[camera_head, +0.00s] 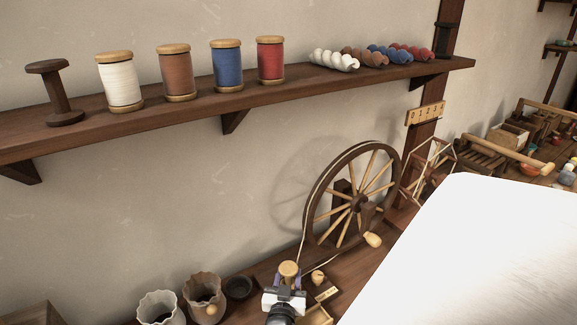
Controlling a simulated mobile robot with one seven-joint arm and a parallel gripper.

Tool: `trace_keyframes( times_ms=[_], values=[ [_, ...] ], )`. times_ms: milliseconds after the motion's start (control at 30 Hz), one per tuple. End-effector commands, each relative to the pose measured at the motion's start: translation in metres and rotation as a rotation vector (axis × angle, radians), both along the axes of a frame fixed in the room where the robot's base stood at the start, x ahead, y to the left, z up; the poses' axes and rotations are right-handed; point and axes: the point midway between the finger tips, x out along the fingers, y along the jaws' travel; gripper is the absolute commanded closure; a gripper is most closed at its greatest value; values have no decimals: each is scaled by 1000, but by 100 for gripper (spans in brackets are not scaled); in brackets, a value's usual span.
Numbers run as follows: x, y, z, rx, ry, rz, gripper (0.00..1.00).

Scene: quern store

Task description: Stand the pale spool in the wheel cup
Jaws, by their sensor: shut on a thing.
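My gripper (288,282) is at the bottom middle, above the bench beside the spinning wheel. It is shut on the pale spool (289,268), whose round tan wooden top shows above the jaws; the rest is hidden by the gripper. A low dark round cup (239,288) stands on the bench just left of my gripper. A small tan piece (318,277) lies just to the right of it. I cannot tell which of these is the wheel cup. The spinning wheel (352,200) stands behind and to the right.
A wall shelf (190,105) holds an empty dark spool (55,92), white, brown, blue and red thread spools, and several twisted skeins. Two fluted pots, one pale (158,308) and one brown (205,296), stand left of the dark cup. A crowded bench is at the right.

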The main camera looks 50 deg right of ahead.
Motion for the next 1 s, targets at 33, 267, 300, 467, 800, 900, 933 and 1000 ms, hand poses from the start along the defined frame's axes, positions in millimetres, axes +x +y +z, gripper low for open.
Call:
trace_keyframes(
  times_ms=[33,267,300,467,800,900,933,1000],
  values=[
    [0,0,1,-1,-1,0,84],
    [0,0,-3,-1,-1,0,84],
    [0,0,-4,-1,-1,0,84],
    [0,0,-8,-1,-1,0,84],
    [0,0,-6,0,0,-1,39],
    [0,0,-6,0,0,-1,39],
    [0,0,-6,0,0,-1,39],
    [0,0,-2,0,0,-1,39]
  ],
)
